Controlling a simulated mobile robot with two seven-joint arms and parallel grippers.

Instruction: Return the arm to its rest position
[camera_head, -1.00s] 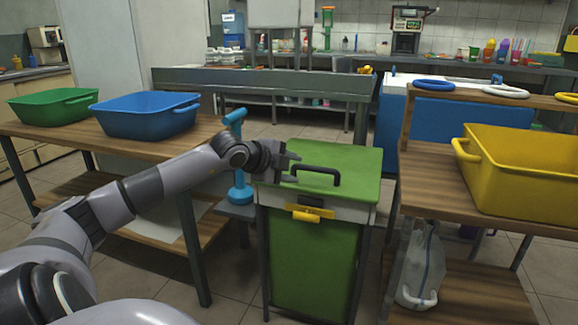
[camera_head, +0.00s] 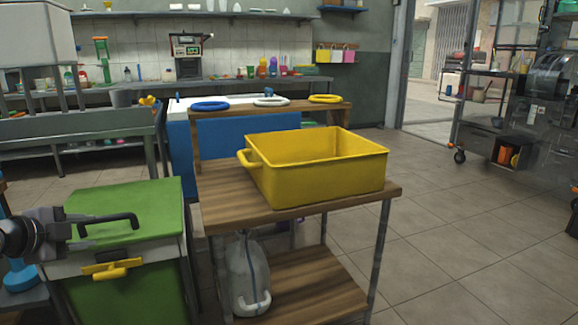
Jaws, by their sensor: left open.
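My left gripper (camera_head: 78,227) is at the lower left edge of the head view. I cannot tell whether the fingers touch the handle. The lid lies shut on the green bin (camera_head: 130,298), which has a yellow latch (camera_head: 112,270) on its front. Most of my left arm is cut off by the picture's left edge. My right gripper is not in view.
A wooden stand (camera_head: 225,195) right of the bin carries a yellow crate (camera_head: 315,180). Open tiled floor (camera_head: 450,235) lies to the right.

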